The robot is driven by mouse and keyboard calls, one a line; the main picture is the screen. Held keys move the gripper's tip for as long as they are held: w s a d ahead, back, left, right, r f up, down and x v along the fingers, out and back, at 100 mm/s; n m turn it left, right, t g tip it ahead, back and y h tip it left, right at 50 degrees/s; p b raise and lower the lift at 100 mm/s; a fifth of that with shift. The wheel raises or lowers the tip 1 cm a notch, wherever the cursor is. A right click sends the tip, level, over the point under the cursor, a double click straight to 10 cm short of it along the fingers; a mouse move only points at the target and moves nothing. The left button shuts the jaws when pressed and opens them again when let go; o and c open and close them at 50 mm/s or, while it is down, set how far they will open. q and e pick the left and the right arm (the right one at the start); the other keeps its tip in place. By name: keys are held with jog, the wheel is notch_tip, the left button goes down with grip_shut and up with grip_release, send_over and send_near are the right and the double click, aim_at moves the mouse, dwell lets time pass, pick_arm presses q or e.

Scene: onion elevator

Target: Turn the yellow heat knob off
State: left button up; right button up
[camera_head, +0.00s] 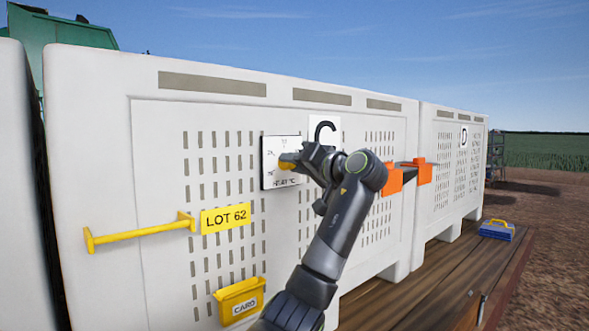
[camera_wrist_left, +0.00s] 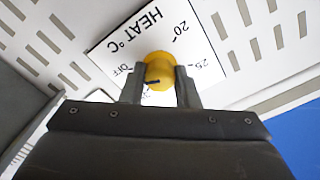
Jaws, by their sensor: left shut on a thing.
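The yellow heat knob (camera_head: 287,161) sits on a white dial panel (camera_head: 270,178) on the side of the bin marked C. My left gripper (camera_head: 296,160) reaches it from the right and is shut on it. In the left wrist view the knob (camera_wrist_left: 159,67) is between the two fingers (camera_wrist_left: 158,88). The panel (camera_wrist_left: 120,42) reads HEAT °C, with 20, 25 and OFF around the knob; another mark is partly hidden by the fingers. A dark line shows on the knob, on the side near OFF, but its exact setting is unclear. My right gripper is not in view.
A yellow LOT 62 sign (camera_head: 226,217), a yellow handle bar (camera_head: 140,232) and a yellow CARD holder (camera_head: 239,300) are on bin C (camera_head: 90,150). Orange blocks (camera_head: 421,172) stick out right of my arm. A blue-yellow box (camera_head: 496,230) stands on the wooden deck (camera_head: 440,270).

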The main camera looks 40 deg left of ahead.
pick_arm(q)
jog(key=shift+r+m, duration=0.1)
jog(key=shift+m, duration=0.6)
jog(key=o, duration=1)
jog(key=d+b, duration=0.2)
jog(key=d, duration=0.3)
jog(key=s+d+b, duration=0.1)
jog(key=d+b, duration=0.2)
jog(key=d, duration=0.3)
jog(key=d+b, duration=0.2)
jog(key=d, duration=0.4)
jog(key=shift+s+d+b, duration=0.2)
jog(key=shift+b, duration=0.1)
